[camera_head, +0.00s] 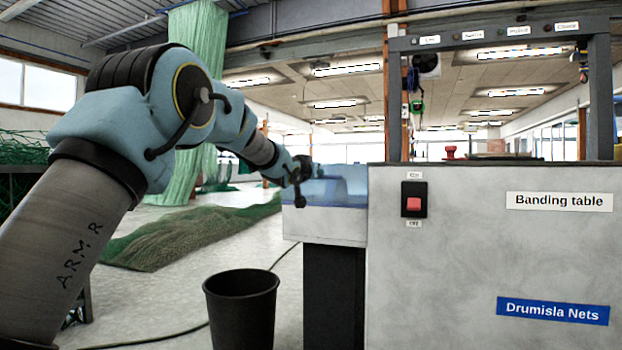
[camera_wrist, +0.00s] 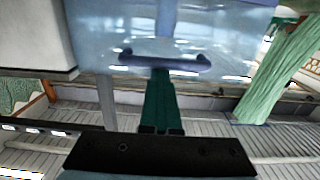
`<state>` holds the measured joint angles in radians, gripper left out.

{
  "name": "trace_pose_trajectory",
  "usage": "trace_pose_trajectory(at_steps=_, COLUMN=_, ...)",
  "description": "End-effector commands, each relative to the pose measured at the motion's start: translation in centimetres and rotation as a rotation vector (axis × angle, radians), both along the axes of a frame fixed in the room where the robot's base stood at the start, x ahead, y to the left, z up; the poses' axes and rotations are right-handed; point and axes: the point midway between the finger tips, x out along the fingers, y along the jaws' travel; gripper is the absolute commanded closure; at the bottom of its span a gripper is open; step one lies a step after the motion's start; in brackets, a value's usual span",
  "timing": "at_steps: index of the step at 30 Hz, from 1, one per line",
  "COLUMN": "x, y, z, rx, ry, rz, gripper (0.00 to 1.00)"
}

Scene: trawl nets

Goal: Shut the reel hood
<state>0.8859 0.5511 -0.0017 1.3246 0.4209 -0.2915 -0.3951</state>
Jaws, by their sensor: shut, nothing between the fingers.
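The reel hood (camera_head: 345,187) is a see-through blue cover at the left end of the banding table, above a pale box section. In the wrist view the hood (camera_wrist: 105,35) fills the upper part, with a dark blue bar handle (camera_wrist: 190,64) across it. My gripper (camera_head: 316,172) is at the hood in the head view. In the wrist view its dark green fingers (camera_wrist: 162,72) are together and empty, with their tips at the middle of the handle. I cannot tell whether they touch it, or how far the hood stands open.
A green net (camera_head: 185,235) lies on the floor at left, and another net (camera_head: 190,120) hangs behind my arm. A dark cable runs along the floor.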

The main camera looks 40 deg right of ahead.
Motion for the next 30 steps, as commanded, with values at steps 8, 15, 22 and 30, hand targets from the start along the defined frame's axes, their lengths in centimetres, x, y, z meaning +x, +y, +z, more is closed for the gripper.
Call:
trace_pose_trajectory(at_steps=8, x=-0.1, y=-0.3, z=4.5, rx=-0.005, ry=-0.003, rz=0.001, gripper=1.0)
trace_pose_trajectory(at_steps=15, x=-1.7, y=2.3, z=0.2, rx=-0.005, ry=-0.002, rz=0.001, gripper=1.0)
trace_pose_trajectory(at_steps=22, x=-3.1, y=4.4, z=-2.4, rx=-0.009, ry=-0.003, rz=0.001, gripper=1.0)
trace_pose_trajectory(at_steps=30, x=-3.6, y=5.3, z=-3.7, rx=-0.011, ry=-0.007, rz=0.001, gripper=1.0)
